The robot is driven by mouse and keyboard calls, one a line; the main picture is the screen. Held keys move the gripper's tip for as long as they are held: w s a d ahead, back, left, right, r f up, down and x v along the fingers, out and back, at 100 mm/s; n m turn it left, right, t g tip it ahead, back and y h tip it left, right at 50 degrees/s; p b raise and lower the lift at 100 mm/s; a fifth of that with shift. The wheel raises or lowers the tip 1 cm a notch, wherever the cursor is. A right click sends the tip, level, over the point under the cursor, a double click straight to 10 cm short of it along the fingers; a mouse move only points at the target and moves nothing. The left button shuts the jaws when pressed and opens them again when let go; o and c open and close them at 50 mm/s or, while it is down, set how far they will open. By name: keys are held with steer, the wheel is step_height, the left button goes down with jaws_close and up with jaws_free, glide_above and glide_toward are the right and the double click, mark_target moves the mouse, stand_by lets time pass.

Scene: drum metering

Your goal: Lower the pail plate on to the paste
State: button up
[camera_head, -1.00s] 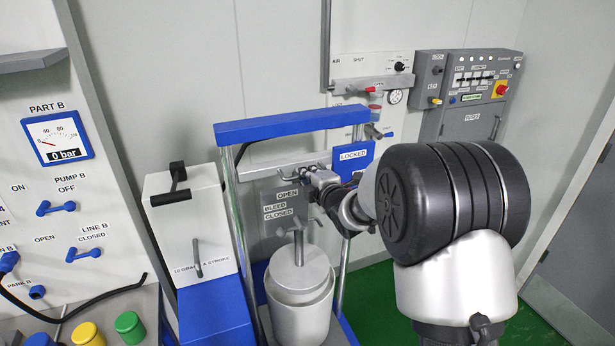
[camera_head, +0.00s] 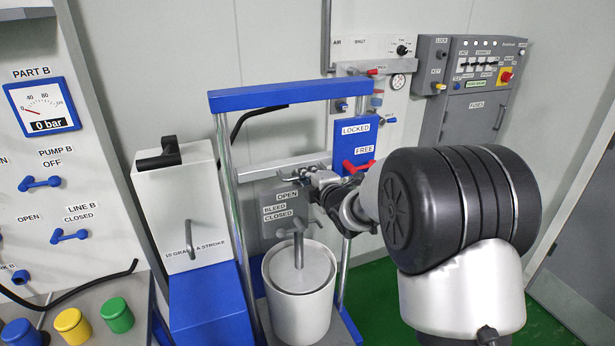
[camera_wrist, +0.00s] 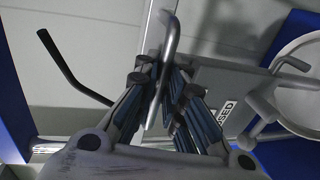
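The pail plate (camera_head: 299,271) is a grey disc with a grey post and short crosspiece on top. It sits inside the mouth of the white pail (camera_head: 301,320), and the pail's rim shows around it. The paste is hidden under the plate. My gripper (camera_head: 321,178) is beside the grey crossbar of the ram frame, above and right of the plate. In the wrist view my gripper (camera_wrist: 158,85) has its fingers closed around a grey bent handle bar (camera_wrist: 172,38). The pail's rim (camera_wrist: 284,62) shows at right there.
The blue top beam (camera_head: 290,94) and steel posts frame the pail. A red lever (camera_head: 358,167) lies by the FREE label, under LOCKED. A white pump box (camera_head: 178,210) stands left of the frame. A black hose (camera_head: 240,124) hangs behind. Green floor is clear at right.

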steer(key=o, duration=0.4)
steer(key=shift+o, duration=0.2)
steer(key=shift+s, duration=0.1)
steer(key=v, duration=1.2)
steer(key=s+d+r+m+g+h, duration=0.1)
steer(key=s+d+m+g+h, duration=0.2)
steer(key=s+m, duration=0.5)
steer(key=s+d+r+m+g+h, duration=0.1)
steer(key=s+d+m+g+h, duration=0.1)
steer(key=s+d+m, duration=0.5)
steer(key=s+a+f+m+g, duration=0.2)
steer(key=s+m, duration=0.1)
steer(key=s, duration=0.8)
steer(key=s+a+f+m+g, duration=0.2)
steer(key=s+m+g, duration=0.1)
steer(key=s, duration=0.8)
steer(key=shift+s+f+m, duration=0.2)
steer(key=shift+s+m, duration=0.05)
steer(key=shift+m, duration=0.05)
